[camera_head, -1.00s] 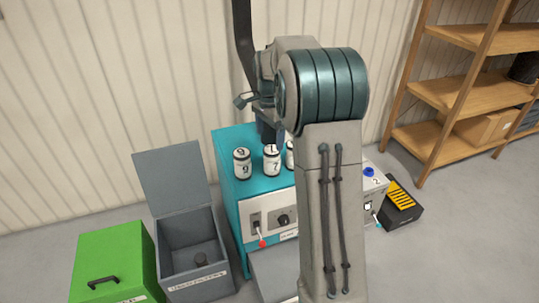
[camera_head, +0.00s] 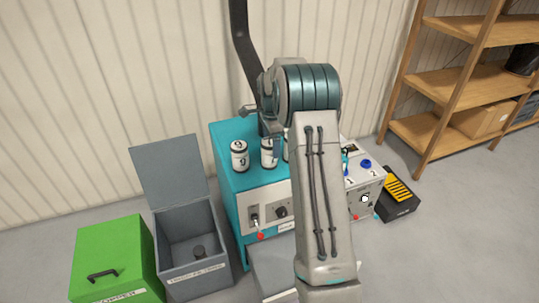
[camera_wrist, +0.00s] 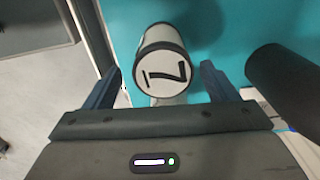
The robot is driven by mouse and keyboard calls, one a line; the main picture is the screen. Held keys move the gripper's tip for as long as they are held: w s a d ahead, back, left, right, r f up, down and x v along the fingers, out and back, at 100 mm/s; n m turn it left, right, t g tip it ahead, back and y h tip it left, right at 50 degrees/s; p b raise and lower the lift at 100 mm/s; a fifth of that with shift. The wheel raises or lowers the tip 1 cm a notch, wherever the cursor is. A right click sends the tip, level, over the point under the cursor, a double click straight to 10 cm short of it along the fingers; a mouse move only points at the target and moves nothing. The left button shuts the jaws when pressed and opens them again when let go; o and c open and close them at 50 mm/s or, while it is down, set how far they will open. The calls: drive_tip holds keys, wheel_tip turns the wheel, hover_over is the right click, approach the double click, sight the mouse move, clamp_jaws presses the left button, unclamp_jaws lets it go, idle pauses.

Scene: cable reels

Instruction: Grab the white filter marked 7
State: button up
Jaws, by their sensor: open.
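The white filter marked 7 (camera_wrist: 165,68) stands on the teal cabinet top, seen from above in the wrist view with its dark-rimmed lid and the 7 showing. In the head view the same filter (camera_head: 267,158) is partly hidden by my arm's end. My gripper (camera_wrist: 162,80) is open, with one finger on each side of the filter and gaps showing between.
Another white filter marked 9 (camera_head: 239,157) stands to the left on the teal cabinet (camera_head: 226,140). A dark cylinder (camera_wrist: 285,80) is close to the right finger. An open grey bin (camera_head: 190,275) and a green box (camera_head: 115,260) stand to the left.

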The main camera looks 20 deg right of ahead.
sight(269, 153)
drive_tip(key=f, duration=0.5)
drive_tip(key=shift+w+a+f+b, duration=0.1)
drive_tip(key=shift+w+a+b, duration=0.1)
drive_tip(key=shift+a+b, duration=0.1)
drive_tip(key=c, duration=1.1)
drive_tip(key=shift+r, duration=0.2)
